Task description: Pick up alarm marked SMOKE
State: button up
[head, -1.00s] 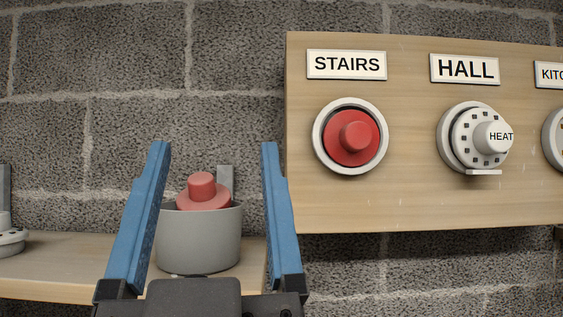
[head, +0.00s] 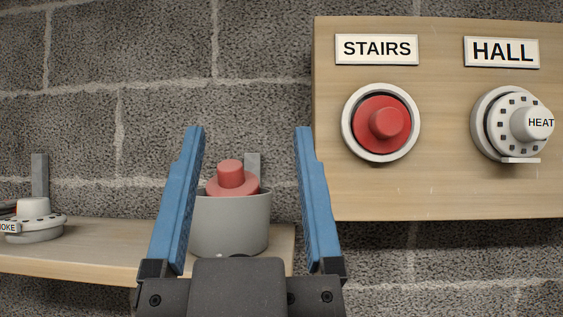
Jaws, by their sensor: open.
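A white round alarm (head: 36,222) with a label whose visible letters read "OKE" sits on the wooden shelf at the far left of the head view. The picture's left edge cuts off part of its label. My gripper (head: 250,130) is open, with its two blue fingers pointing up and away. Nothing is held between them. The gripper is well to the right of the alarm and appears in front of the grey tub.
A grey tub (head: 229,226) holding a red capped piece (head: 231,178) stands on the shelf (head: 100,252). A wooden board (head: 440,190) at right bears a red unit (head: 384,124) under STAIRS and a white HEAT alarm (head: 512,125) under HALL.

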aim_at(34, 221)
jog(key=u, duration=0.95)
